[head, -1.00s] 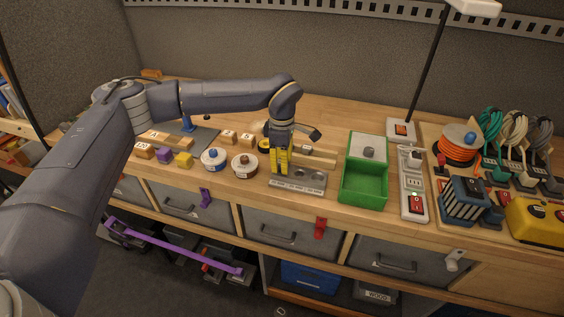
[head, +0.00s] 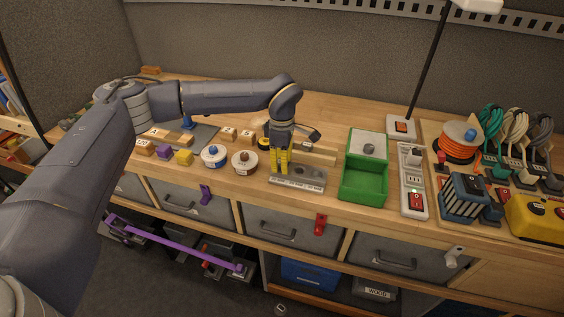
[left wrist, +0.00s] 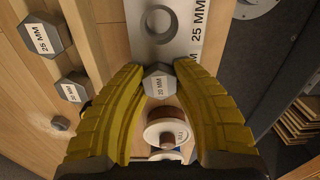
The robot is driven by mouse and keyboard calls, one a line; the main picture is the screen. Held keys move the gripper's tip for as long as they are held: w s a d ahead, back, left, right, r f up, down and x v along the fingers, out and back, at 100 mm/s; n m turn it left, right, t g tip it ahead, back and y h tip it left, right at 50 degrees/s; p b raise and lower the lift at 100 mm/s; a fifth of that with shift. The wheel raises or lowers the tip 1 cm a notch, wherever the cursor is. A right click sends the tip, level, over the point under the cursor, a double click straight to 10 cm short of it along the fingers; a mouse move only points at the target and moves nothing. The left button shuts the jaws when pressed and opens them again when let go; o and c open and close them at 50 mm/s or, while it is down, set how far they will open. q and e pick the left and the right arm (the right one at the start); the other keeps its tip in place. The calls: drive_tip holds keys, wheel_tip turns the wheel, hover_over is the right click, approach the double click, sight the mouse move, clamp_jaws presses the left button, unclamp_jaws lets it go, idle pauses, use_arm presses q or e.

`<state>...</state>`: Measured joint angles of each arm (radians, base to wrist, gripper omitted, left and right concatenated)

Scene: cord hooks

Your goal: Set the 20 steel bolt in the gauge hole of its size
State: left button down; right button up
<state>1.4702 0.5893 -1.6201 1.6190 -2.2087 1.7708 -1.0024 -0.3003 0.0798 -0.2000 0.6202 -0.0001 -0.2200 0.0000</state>
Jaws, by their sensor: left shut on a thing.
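My left gripper (head: 283,174) points down over the left end of the grey steel gauge plate (head: 312,184). In the left wrist view its yellow fingers (left wrist: 158,78) are shut on the 20 MM steel bolt (left wrist: 158,82), with its labelled hexagonal head facing the camera. The gauge plate (left wrist: 185,45) also shows there, with a round hole (left wrist: 158,20) beyond the bolt and a 25 MM mark beside it. The bolt's shank and whatever lies right under it are hidden, so I cannot tell whether it is inside a hole. My right gripper is not in view.
A brown-and-white spool (head: 244,162) stands left of the gauge. A green bin (head: 363,186) and a power strip (head: 413,185) stand to its right.

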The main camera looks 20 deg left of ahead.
use_arm(q)
drive_tip(key=c, duration=0.6)
unclamp_jaws()
drive_tip(key=shift+r, duration=0.1)
drive_tip(key=shift+r, duration=3.35)
